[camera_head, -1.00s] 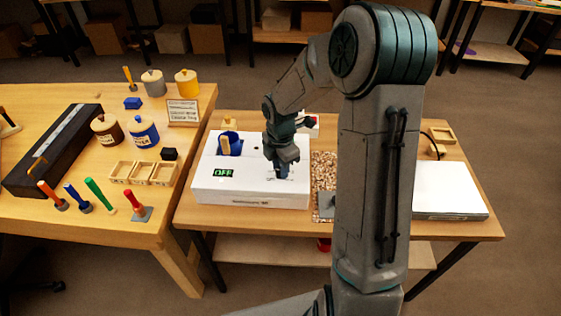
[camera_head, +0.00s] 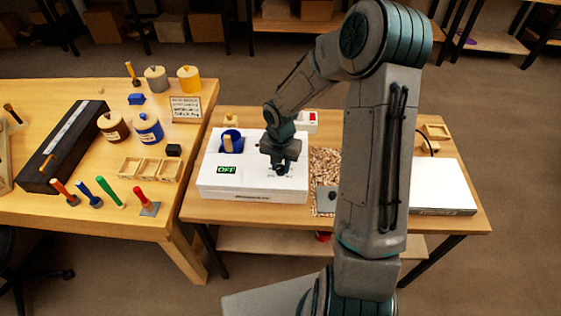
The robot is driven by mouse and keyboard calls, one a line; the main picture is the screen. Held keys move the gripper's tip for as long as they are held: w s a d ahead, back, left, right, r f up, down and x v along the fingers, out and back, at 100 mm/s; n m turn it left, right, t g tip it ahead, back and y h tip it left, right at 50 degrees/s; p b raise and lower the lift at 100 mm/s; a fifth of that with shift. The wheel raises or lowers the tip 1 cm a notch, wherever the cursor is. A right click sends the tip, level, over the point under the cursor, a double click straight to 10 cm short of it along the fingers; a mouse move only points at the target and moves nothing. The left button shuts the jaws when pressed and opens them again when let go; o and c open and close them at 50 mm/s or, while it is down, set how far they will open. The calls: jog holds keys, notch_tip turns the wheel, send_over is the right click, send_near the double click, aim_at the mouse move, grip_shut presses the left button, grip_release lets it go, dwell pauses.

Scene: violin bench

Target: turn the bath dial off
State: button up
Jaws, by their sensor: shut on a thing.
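The bath (camera_head: 250,194) is a white box on the middle table. Its small display (camera_head: 229,170) shows OFF in green. My gripper (camera_head: 281,169) points down onto the right part of the bath's top, right of the display. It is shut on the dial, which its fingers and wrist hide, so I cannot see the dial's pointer. Small marks show on the white top beside the fingers. A blue pot (camera_head: 230,147) with a wooden piece in it sits in the bath's back left.
A tray of wood chips (camera_head: 324,160) lies just right of the bath, partly behind my arm. A white slab (camera_head: 443,185) lies farther right. The left bench (camera_head: 60,210) holds jars, wooden boxes and several coloured-handled tools.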

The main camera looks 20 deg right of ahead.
aim_at(281, 167)
jog(key=shift+w+r, duration=0.1)
dwell(0.3)
jog(key=o, duration=1)
notch_tip(281, 167, up, 14)
jog(key=shift+f, duration=0.15)
jog(key=s+r+m+t, duration=0.1)
jog(key=s+r+m, duration=0.2)
jog(key=s+m, duration=0.4)
jog(key=s+r+m+t, duration=0.1)
jog(key=s+r+m, duration=0.3)
jog(key=s+m, duration=0.3)
jog(key=s+r+m+t, duration=0.1)
jog(key=s+r+m, duration=0.2)
jog(key=s+m, duration=0.4)
jog(key=shift+s+r+m+t, duration=0.1)
jog(key=shift+m+t, duration=0.05)
jog(key=shift+m, duration=1.2)
jog(key=shift+s+r+m+t, duration=0.1)
jog(key=shift+r+m, duration=0.05)
jog(key=shift+m, duration=1.25)
jog(key=shift+s+r+m+t, duration=0.1)
jog(key=shift+m+t, duration=0.05)
jog(key=shift+m, duration=1.2)
